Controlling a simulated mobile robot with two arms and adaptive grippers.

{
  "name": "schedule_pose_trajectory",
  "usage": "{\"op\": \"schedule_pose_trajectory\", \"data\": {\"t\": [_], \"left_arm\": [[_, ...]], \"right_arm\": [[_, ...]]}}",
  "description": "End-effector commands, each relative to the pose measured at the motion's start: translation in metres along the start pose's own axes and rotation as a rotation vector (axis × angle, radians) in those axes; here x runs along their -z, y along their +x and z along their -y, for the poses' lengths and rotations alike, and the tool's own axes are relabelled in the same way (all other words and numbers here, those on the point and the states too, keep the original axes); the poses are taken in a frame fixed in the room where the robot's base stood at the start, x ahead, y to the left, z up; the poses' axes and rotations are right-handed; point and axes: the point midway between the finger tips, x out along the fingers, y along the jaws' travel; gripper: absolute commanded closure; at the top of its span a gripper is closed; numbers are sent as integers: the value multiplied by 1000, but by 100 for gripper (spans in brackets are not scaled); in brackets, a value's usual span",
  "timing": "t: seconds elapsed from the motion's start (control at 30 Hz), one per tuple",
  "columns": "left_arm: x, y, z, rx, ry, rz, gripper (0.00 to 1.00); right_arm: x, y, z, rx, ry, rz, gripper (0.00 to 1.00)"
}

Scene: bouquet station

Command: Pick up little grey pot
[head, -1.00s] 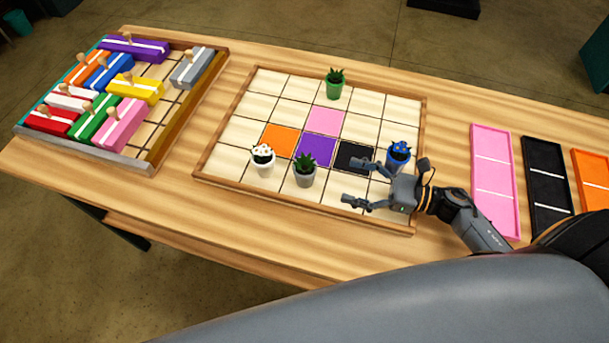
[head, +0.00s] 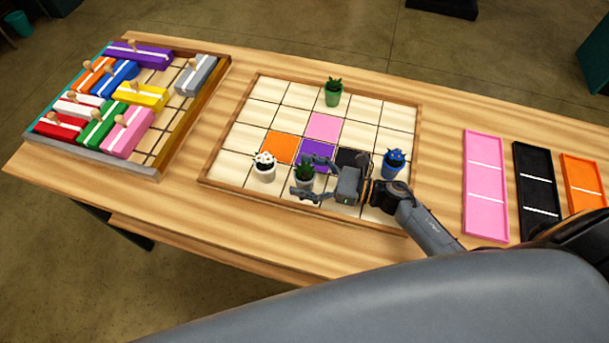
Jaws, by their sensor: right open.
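The little grey pot (head: 304,183) with a dark green plant stands on the gridded board (head: 257,106), in the row nearest me, just in front of the purple square. My right gripper (head: 312,176) reaches in from the right, its fingers open, one behind and one in front of the grey pot. The front finger hides part of the pot. I cannot tell whether the fingers touch it. My left gripper is not in view.
A white pot (head: 265,169) stands close left of the grey pot. A blue pot (head: 393,165) stands to the right, beside my right wrist. A green pot (head: 333,94) is at the back. A tray of coloured blocks (head: 220,79) lies left; pink (head: 486,188), black (head: 537,190) and orange trays (head: 583,184) lie right.

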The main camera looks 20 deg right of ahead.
Motion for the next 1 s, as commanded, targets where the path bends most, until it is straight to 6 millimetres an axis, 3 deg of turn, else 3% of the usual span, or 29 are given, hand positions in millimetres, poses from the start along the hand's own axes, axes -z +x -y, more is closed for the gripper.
{"op": "schedule_pose_trajectory", "data": {"t": [0.13,0.5,1.0], "left_arm": [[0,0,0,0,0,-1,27],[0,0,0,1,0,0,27],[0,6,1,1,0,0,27]], "right_arm": [[1,0,0,0,0,-1,22],[1,-1,0,0,0,-1,96],[-10,-1,0,-1,-4,1,97]]}}
